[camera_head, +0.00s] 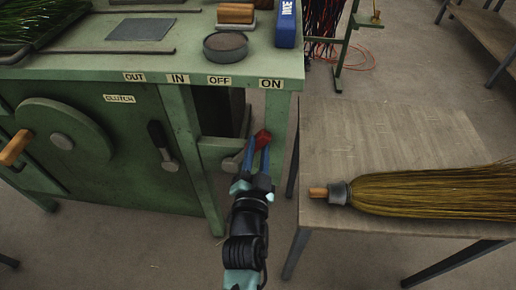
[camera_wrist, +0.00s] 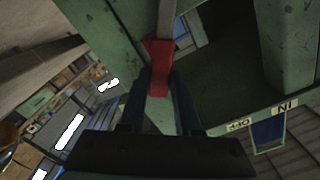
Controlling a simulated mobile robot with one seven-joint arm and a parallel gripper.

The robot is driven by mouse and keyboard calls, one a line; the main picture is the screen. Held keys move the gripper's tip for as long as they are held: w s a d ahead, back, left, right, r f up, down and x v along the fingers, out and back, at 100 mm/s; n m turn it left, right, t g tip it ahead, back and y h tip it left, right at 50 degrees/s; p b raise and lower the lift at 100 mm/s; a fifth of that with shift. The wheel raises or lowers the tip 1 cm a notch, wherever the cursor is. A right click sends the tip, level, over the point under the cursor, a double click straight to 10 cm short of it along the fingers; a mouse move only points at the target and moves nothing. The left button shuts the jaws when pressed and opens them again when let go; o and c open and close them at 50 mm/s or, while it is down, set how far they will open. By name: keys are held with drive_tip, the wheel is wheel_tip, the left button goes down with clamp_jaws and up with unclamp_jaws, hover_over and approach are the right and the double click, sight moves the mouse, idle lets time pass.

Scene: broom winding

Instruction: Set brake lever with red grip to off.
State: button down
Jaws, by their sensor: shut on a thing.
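The brake lever's red grip (camera_head: 263,136) is at the right front of the green machine. The lever leans right from its round pivot (camera_head: 230,161), and the grip sits under the ON label (camera_head: 271,84), right of the OFF label (camera_head: 219,81). My gripper (camera_head: 258,142) is shut on the red grip, with a blue finger on each side. In the wrist view, the red grip (camera_wrist: 159,68) stands between the two dark fingers and a grey lever bar (camera_wrist: 167,20) runs up from it. My gripper hides part of the lever in the head view.
The black clutch lever (camera_head: 159,140) and a handwheel (camera_head: 61,138) are on the machine's front at left. A wooden table (camera_head: 400,130) with a broom (camera_head: 430,192) stands close on the right. A tin (camera_head: 225,47) and blue box (camera_head: 286,24) sit on the machine top.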

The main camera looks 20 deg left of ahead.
drive_tip(key=s+a+r+n+b, duration=0.2)
drive_tip(key=a+n+b, duration=0.4)
drive_tip(key=a+n, duration=0.1)
drive_tip(key=shift+a+r, duration=0.2)
idle(0.6)
drive_tip(key=shift+s, duration=0.1)
drive_tip(key=c, duration=0.6)
unclamp_jaws()
drive_tip(key=v, duration=1.3)
